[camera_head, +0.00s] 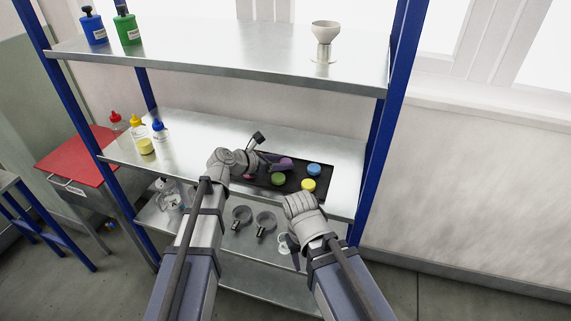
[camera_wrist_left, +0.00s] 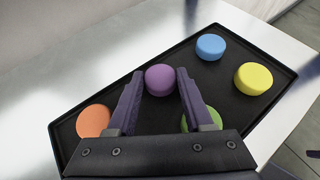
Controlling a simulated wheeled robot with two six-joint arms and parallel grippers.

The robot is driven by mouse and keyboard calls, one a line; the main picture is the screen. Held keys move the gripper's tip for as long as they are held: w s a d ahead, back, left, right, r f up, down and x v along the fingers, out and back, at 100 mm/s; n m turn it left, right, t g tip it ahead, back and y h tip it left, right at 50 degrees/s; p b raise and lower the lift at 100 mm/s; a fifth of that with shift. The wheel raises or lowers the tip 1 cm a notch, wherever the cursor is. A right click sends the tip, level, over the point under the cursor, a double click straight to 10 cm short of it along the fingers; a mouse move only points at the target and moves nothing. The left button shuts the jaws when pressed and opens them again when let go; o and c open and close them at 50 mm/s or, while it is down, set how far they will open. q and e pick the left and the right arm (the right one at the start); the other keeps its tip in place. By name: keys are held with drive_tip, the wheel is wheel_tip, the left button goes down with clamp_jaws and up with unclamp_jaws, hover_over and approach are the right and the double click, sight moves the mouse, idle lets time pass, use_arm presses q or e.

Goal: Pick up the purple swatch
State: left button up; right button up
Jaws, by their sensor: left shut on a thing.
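The purple swatch (camera_wrist_left: 160,80) is a small round disc between the two fingers of my left gripper (camera_wrist_left: 160,92), which is shut on it. In the head view the purple swatch (camera_head: 286,162) shows at the fingertips of my left gripper (camera_head: 276,160), over the black tray (camera_head: 262,182). I cannot tell whether the swatch is clear of the tray. My right gripper (camera_head: 291,250) hangs low in front of the shelves; its fingers are too small and partly hidden to read.
Blue (camera_head: 314,170), yellow (camera_head: 308,185) and green (camera_head: 278,179) swatches are on the tray, with an orange one (camera_wrist_left: 94,121) by my left finger. Bottles (camera_head: 137,128) stand at the shelf's left. Grey rings (camera_head: 265,222) lie below.

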use_arm(q)
clamp_jaws()
wheel_tip(320, 180, up, 10)
drive_tip(key=p, duration=1)
